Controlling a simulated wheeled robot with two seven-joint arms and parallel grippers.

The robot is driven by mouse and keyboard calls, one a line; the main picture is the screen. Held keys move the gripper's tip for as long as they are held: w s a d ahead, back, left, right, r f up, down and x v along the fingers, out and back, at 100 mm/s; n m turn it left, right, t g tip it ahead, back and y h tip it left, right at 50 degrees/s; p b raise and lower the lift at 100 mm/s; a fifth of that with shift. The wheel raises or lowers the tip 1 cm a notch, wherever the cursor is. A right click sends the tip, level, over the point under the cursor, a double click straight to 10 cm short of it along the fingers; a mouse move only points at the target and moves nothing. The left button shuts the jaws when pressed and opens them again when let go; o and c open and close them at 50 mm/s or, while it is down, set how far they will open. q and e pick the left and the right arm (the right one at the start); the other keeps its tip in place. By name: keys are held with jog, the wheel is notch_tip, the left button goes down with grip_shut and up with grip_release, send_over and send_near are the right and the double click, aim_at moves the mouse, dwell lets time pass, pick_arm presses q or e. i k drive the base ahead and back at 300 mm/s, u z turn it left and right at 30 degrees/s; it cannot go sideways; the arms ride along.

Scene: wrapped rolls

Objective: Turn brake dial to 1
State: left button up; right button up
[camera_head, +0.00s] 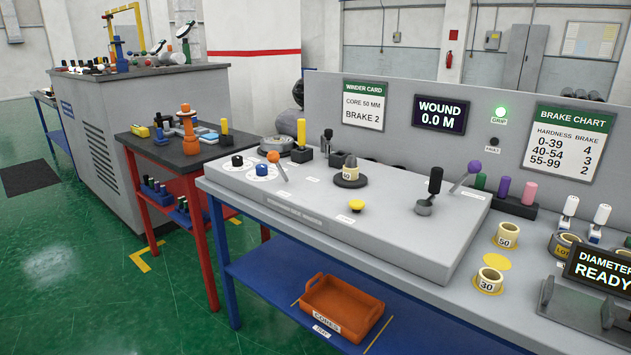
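Two small dials, each with a dark knob on a white round scale, sit at the left end of the grey console top. One is the left dial (237,161) and the other is the right dial (262,170). Their labels and pointer settings are too small to read, so I cannot tell which is the brake dial. The winder card (363,106) on the back panel reads core 50 mm, brake 2. The brake chart (570,144) lists hardness 0-39 as 4, 40-54 as 3 and 55-99 as 2. Neither gripper is in view.
An orange-knobbed lever (278,165) stands beside the right dial. A spindle with a core marked 50 (350,171), a yellow button (356,205), a black lever (433,187) and a purple-knobbed lever (464,175) are further right.

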aim_at(237, 160)
jog(key=u, duration=0.45)
jog(key=i, duration=0.65)
jog(key=u, duration=0.45)
